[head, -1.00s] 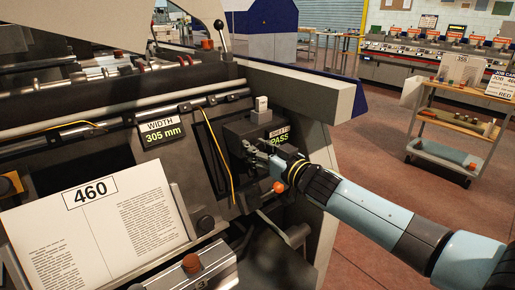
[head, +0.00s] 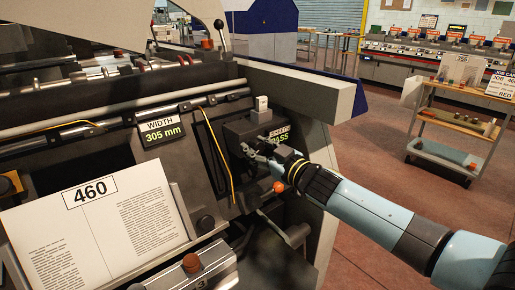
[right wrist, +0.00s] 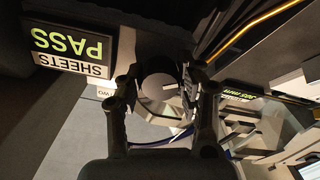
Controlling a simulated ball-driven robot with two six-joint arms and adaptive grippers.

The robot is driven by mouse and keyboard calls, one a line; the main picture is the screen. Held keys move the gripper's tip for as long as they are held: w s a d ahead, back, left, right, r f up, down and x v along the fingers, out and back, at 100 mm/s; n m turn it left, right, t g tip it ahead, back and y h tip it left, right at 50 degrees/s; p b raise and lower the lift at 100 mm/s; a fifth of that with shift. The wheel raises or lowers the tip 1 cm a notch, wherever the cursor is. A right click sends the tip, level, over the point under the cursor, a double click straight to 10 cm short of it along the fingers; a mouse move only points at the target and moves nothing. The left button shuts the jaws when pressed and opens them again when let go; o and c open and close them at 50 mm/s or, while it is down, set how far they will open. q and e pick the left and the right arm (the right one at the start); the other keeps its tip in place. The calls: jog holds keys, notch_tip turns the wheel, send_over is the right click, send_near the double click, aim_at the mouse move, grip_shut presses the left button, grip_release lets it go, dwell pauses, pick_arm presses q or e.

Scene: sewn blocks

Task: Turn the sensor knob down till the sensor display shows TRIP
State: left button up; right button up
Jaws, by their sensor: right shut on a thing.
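The sensor display (head: 280,137) on the dark sensor box shows SHEETS PASS in the head view. It also shows in the right wrist view, upside down, with PASS (right wrist: 72,42) lit in green. In the head view my right gripper (head: 253,149) covers the knob, just below and left of the display. My left gripper is not in view.
A WIDTH display (head: 162,132) reading 305 mm sits to the left. A yellow cable (head: 222,160) hangs between it and the sensor box. An orange ball-ended lever (head: 279,187) is close below my right wrist. A 460 sheet (head: 95,225) lies at the lower left.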

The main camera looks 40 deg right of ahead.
jog(key=o, duration=1.2)
jog(key=shift+c, duration=0.2)
jog(key=shift+s, duration=0.15)
jog(key=s, duration=1.1)
jog(key=shift+s+d, duration=0.4)
jog(key=shift+d, duration=0.05)
